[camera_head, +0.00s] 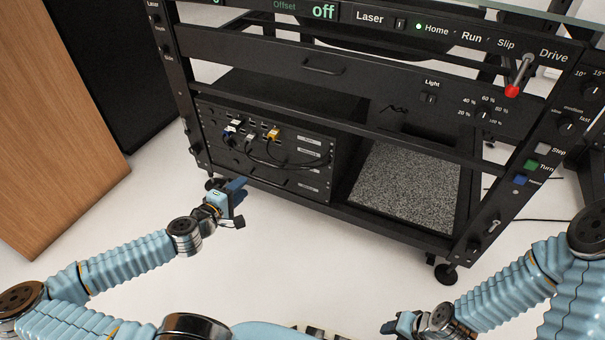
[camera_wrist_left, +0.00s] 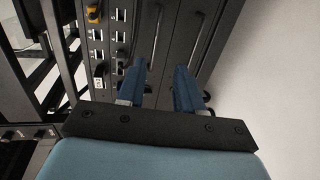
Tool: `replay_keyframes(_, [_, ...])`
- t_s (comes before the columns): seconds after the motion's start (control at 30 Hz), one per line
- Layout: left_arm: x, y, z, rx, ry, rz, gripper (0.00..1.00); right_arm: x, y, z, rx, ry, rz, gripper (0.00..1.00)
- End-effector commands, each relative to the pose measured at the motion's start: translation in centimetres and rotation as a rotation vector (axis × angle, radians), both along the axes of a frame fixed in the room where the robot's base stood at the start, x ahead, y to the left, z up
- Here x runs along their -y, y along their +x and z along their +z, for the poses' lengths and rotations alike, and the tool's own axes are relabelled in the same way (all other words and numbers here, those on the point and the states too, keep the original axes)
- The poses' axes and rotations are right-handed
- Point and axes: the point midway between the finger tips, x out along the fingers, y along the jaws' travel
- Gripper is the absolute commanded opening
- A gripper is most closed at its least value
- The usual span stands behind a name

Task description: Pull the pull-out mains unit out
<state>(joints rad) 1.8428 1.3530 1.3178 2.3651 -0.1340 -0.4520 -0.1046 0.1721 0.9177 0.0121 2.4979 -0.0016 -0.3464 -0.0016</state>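A black unit (camera_head: 262,150) with a panel of sockets and plugged cables sits in the lower left bay of the black frame. Which part is the pull-out mains unit is not labelled legibly. A slim handle (camera_head: 265,182) runs along its lower front. My left gripper (camera_head: 238,194) is in front of the unit's lower edge, apart from it as far as I can tell. In the left wrist view, its two blue fingers (camera_wrist_left: 160,88) are spread with nothing between them, pointing at the front with thin bars (camera_wrist_left: 158,38). My right gripper (camera_head: 392,326) is low in the head view, its fingers mostly hidden.
A grey speckled slab (camera_head: 405,185) lies in the bay to the right. A drawer with a handle (camera_head: 323,68) is above. A red-tipped lever (camera_head: 512,90) stands at the upper right. A wooden panel (camera_head: 50,130) is at left. The white floor in front is clear.

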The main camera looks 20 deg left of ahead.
Motion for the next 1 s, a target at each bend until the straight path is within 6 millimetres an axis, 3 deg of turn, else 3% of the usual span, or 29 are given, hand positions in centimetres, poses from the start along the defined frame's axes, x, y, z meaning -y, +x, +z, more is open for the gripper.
replay_keyframes(0.07, [-1.5,-0.2,0.2,0.014,0.003,0.035,0.35,0.0,0.0,-0.3,0.001,0.001,0.001,0.43])
replay_keyframes(0.17, [-1.7,0.6,0.3,0.020,0.006,0.041,0.35,0.0,0.0,-0.4,0.001,0.001,0.001,0.43])
replay_keyframes(0.7, [-0.6,11.3,-2.1,0.017,0.004,0.037,0.35,0.0,0.1,-2.3,0.005,-0.001,-0.003,0.43])
replay_keyframes(1.0, [-0.6,13.1,-2.4,0.016,0.005,0.038,0.35,0.0,0.1,-2.4,0.006,-0.001,-0.003,0.43])
